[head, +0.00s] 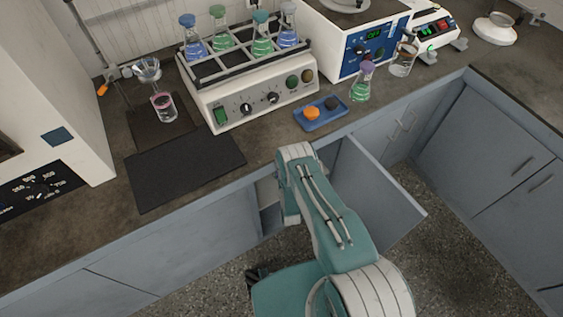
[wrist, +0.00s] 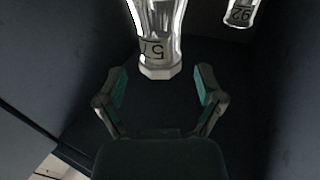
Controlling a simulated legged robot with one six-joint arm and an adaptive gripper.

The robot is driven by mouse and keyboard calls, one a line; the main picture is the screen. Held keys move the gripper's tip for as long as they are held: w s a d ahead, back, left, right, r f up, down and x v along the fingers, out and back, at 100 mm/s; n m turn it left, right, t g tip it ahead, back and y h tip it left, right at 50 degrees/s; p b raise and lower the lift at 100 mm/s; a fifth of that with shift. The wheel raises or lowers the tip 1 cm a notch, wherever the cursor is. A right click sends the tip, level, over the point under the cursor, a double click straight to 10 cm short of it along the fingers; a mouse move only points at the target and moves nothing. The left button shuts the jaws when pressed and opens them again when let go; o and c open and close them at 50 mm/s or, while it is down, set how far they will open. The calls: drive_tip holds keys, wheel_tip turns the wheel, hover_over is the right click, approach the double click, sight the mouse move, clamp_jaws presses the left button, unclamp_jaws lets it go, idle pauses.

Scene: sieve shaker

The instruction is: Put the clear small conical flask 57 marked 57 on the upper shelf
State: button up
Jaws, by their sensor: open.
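The clear flask marked 57 (wrist: 158,45) shows in the wrist view at the top middle, its top cut off by the frame edge. My gripper (wrist: 160,78) is open, with its green-padded fingers spread to either side of the flask's near end. The pads do not visibly touch the glass. A second clear flask with a different mark, which looks like 92 (wrist: 241,14), is at the upper right, apart from it. In the head view my arm reaches to an open cupboard under the bench, and the gripper is hidden. I cannot clearly tell the upper shelf.
The open cupboard door (head: 378,198) stands out to the right of my arm. On the bench are a shaker (head: 255,98) with several stoppered flasks, a blue tray (head: 321,122), a green-liquid flask (head: 361,88) and a black mat (head: 185,168). Dark cupboard walls surround the gripper.

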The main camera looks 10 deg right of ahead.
drive_tip(key=s, duration=0.7)
drive_tip(key=shift+s+a, duration=0.15)
drive_tip(key=shift+a, duration=0.15)
